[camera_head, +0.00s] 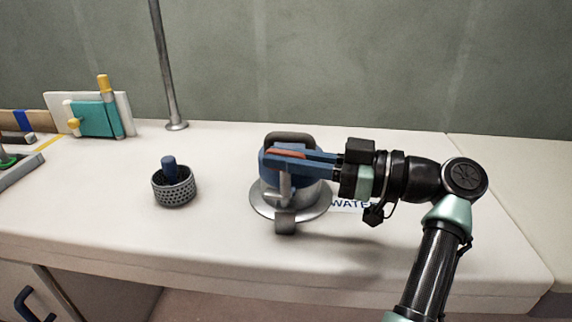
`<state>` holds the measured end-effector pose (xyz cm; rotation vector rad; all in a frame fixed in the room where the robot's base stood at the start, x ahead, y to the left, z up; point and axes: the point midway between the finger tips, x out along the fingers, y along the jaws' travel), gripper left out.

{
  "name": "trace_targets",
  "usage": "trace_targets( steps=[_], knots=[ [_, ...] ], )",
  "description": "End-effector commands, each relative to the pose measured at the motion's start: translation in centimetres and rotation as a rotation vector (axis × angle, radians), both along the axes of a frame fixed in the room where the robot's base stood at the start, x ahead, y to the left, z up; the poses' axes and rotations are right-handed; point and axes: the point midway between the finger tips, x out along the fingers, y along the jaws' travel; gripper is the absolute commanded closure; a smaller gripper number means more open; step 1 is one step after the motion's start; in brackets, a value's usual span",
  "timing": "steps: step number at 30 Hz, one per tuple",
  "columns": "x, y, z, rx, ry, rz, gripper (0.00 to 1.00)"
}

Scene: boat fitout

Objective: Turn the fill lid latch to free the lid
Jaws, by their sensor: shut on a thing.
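The water fill (256,200) stands on the counter, with a round metal flange at its base and a blue body. A dark loop-shaped handle (290,136) shows at its top. A silver bar (284,186) hangs down at its front, above a dark grey block (285,222) at the flange's front edge. My gripper (278,158) reaches in level from the right, its blue fingers shut at the top of the fill. An orange-red piece (288,153), seemingly the fill lid latch, shows at the fingers. The fingers hide much of the lid and the exact grip.
A perforated grey cup (174,190) with a blue knob stands to the left. A metal pole (168,70) rises behind it. A teal panel with yellow knobs (97,118) stands at the back left. A WATER label (350,204) lies partly under my arm. The front counter is clear.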

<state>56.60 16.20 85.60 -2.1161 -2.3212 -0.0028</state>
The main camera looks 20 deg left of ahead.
Motion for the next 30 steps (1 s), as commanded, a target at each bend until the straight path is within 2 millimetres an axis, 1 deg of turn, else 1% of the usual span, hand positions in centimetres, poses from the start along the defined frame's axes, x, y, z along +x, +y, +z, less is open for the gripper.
trace_targets(
  steps=[10, 26, 27, 29, 30],
  knots=[
    [-0.05, 0.10, -0.12, -0.002, 0.001, 0.102, 1.00],
    [-0.09, 0.16, -0.15, -0.004, 0.000, 0.118, 1.00],
    [-0.09, 0.17, -0.15, -0.004, 0.000, 0.118, 0.80],
    [-0.08, 0.16, -0.14, -0.004, 0.000, 0.117, 0.69],
    [-0.06, 0.14, -0.13, -0.003, 0.001, 0.117, 0.62]
  ],
)
